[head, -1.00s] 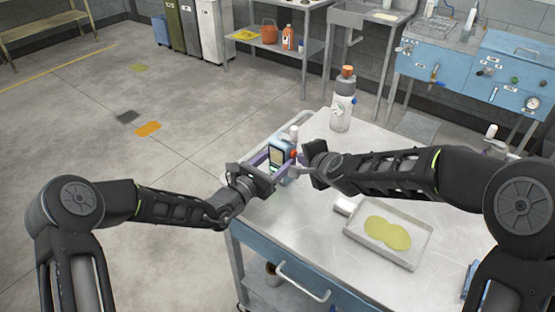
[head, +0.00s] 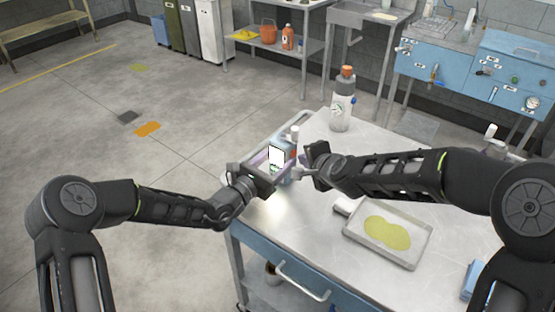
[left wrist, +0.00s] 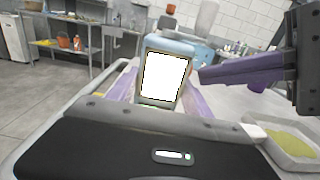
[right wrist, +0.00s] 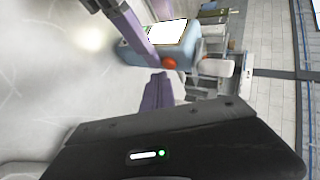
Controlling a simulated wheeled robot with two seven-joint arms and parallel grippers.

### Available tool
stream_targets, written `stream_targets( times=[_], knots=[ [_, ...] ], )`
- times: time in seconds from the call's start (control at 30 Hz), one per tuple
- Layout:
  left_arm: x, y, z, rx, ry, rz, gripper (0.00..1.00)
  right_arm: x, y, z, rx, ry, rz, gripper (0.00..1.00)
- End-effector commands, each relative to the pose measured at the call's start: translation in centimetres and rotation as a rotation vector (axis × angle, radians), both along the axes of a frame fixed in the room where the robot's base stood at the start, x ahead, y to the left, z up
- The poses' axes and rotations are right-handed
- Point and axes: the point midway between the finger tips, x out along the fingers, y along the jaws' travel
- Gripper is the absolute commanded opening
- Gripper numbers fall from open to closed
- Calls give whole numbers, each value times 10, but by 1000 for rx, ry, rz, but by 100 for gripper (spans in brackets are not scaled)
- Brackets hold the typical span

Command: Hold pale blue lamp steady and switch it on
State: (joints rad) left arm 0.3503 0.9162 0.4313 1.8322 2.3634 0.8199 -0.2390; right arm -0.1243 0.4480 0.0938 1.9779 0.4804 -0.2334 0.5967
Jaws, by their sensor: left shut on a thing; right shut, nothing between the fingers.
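The pale blue lamp (head: 284,147) stands upright at the left end of the cart top, and its front panel glows bright white. The glowing panel (left wrist: 164,77) fills the middle of the left wrist view. An orange-red knob (right wrist: 169,63) sits on the lamp's side in the right wrist view. My left gripper (head: 270,162) is shut on the lamp, with purple fingers along its sides. My right gripper (head: 299,168) is shut and empty, close beside the knob side. Whether its fingertips touch the lamp I cannot tell.
A grey bottle with an orange cap (head: 341,105) stands behind the lamp on the cart (head: 310,232). A shallow tray (head: 352,236) with a yellow-green patch lies to the right, under my right arm. The cart's front middle is bare.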

Motion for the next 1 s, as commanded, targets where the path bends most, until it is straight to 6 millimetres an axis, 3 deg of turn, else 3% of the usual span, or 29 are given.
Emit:
stream_targets(
  times=[0.43,1.0],
  knots=[
    [1,1,2,-1,-3,3,0,-3,-6,0,-1,1,-2,0],
    [1,2,2,-1,-3,4,0,-34,-50,0,0,1,-4,0]
  ],
)
